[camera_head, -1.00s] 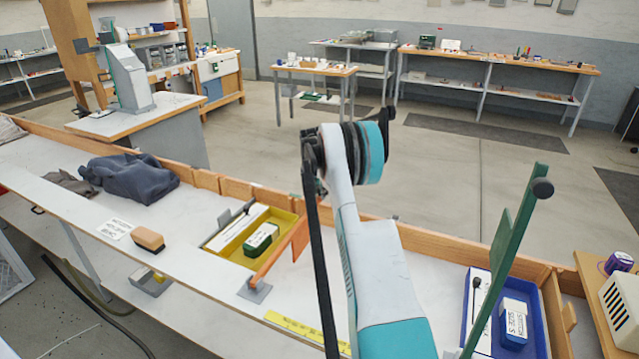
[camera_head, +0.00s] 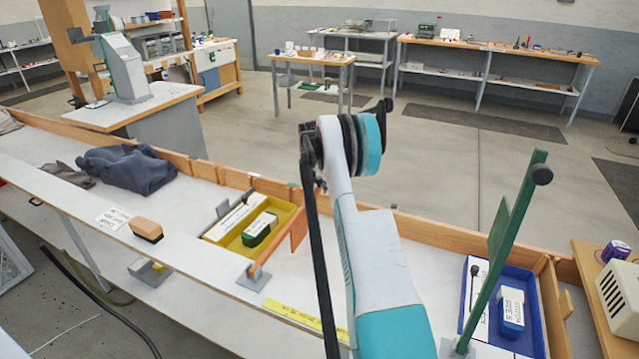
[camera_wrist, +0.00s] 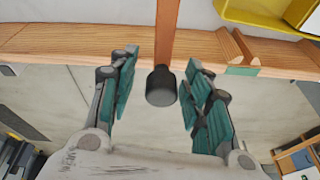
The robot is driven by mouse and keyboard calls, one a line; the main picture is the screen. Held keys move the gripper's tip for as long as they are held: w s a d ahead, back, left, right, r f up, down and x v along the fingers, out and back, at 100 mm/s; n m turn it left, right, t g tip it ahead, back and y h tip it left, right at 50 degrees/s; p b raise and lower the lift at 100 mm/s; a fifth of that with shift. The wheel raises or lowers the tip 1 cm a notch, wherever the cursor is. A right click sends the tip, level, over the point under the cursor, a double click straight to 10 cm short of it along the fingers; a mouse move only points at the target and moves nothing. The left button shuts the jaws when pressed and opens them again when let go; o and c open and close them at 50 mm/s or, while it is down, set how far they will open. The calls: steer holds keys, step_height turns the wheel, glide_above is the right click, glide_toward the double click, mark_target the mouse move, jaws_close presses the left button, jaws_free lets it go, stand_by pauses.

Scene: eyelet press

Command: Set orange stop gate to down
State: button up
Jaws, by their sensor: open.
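The orange stop gate (camera_head: 270,258) stands at the bench's front side in the head view. Its bar slants up to the right from a grey base (camera_head: 254,278), and its upper end is hidden behind my arm. In the wrist view the orange bar (camera_wrist: 165,30) ends in a black knob (camera_wrist: 161,88). My gripper (camera_wrist: 162,68) is open, with its teal-padded fingers on either side of the knob. Gaps show on both sides, so the fingers look apart from it.
A green gate (camera_head: 505,250) with a black knob stands raised at the right, by a blue tray (camera_head: 532,310). A yellow tray (camera_head: 285,208) lies behind the orange gate. A wooden rail (camera_head: 440,232) edges the bench. A brush (camera_head: 146,230) and dark cloth (camera_head: 125,168) lie left.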

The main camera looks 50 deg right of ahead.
steer(key=v, duration=1.2)
stand_by(0.3)
